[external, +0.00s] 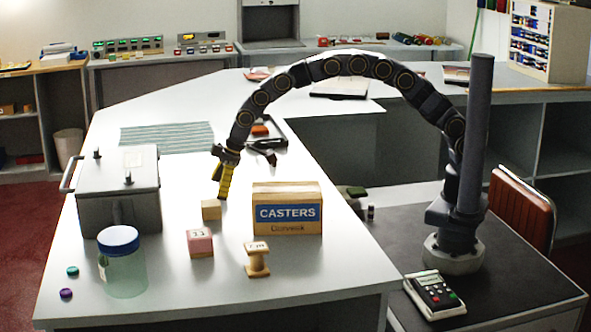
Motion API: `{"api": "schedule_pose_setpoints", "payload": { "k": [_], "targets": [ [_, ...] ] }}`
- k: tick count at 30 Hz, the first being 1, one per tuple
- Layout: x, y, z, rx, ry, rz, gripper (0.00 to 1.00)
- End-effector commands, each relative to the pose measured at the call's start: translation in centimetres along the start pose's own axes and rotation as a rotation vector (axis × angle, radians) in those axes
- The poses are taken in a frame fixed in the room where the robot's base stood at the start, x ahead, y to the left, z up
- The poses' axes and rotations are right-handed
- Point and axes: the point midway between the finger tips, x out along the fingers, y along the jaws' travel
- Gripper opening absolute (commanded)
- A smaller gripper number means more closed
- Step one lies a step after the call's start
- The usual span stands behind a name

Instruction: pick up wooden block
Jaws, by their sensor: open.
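A small plain wooden block (211,210) sits on the white counter (340,272), left of the casters box. My gripper (222,196) has yellow fingers and points down just above and slightly right of the block. From this angle I cannot tell how far apart the fingertips and the block are. The fingers overlap in this side view and nothing shows held between them; they are open.
A casters box (287,213) stands right of the block. A lidded jar (122,265) and grey metal box (118,195) stand left. A striped cloth (167,137) lies behind.

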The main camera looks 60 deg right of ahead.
Motion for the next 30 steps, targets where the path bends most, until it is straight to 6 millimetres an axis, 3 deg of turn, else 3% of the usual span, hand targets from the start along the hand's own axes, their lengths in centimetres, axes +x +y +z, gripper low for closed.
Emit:
{"api": "schedule_pose_setpoints", "payload": {
  "k": [9,17,18,22,23,30],
  "targets": [
    [4.3,-0.7,0.6,0.001,-0.006,0.0,0.83],
    [4.8,-0.6,0.5,0.001,-0.002,0.0,0.83],
    [4.8,-0.7,0.5,0.001,-0.002,0.0,0.77],
    [4.8,-0.6,0.5,0.001,-0.002,0.0,0.22],
    [4.8,-0.6,0.5,0.001,-0.002,0.0,0.15],
    [4.8,-0.6,0.5,0.001,-0.002,0.0,0.15]
  ]
}}
